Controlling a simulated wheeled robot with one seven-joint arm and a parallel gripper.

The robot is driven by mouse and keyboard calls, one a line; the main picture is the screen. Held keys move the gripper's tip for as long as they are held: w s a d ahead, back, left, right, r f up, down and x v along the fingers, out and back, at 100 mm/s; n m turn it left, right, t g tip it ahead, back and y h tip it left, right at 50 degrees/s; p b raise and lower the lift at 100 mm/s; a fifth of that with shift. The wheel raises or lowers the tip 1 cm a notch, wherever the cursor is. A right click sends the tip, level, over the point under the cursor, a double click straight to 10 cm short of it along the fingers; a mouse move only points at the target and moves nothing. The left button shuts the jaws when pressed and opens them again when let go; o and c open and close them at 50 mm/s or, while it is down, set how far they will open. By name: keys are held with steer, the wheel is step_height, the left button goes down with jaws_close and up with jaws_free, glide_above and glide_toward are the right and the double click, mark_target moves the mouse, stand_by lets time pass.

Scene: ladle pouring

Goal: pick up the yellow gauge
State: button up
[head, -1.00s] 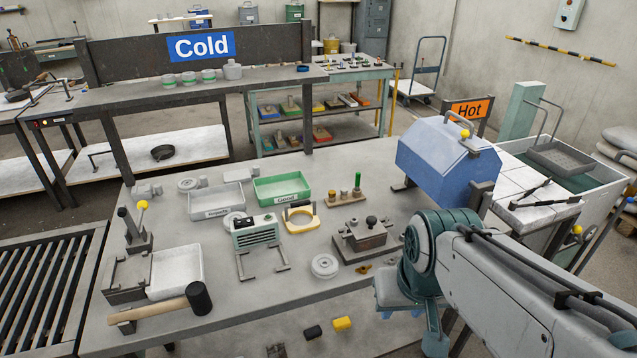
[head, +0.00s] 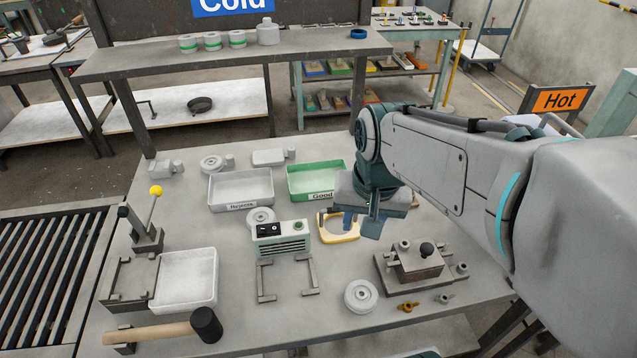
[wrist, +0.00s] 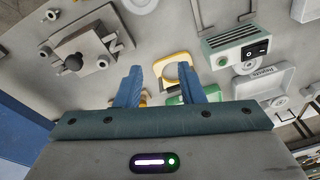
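The yellow gauge (head: 342,239) lies on the table in front of the green Good tray (head: 300,180). It is a ring-like frame with an open middle. My gripper (head: 374,225) is above the table, just right of the gauge in the head view and partly covering its right side. In the wrist view the gauge (wrist: 158,69) shows beyond and between the two blue fingertips. My gripper (wrist: 160,74) is open there, with nothing held between the fingers. The gap in height between fingers and gauge is hard to tell.
A green-and-white device (head: 281,240) stands close left of the gauge. A metal fixture with a black knob (head: 418,262) stands to the right, and a round grey disc (head: 361,296) lies in front. A grey tray (head: 241,188) is at the back left. A mallet (head: 165,331) lies front left.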

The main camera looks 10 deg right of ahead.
steer(key=w+f+m+g, duration=0.2)
steer(key=w+m+g, duration=0.2)
steer(key=w+m, duration=1.15)
steer(key=shift+n, duration=0.45)
steer(key=f, duration=0.8)
steer(key=s+f, duration=0.1)
steer(key=f, duration=0.4)
steer(key=shift+d+f, duration=0.1)
jaws_close()
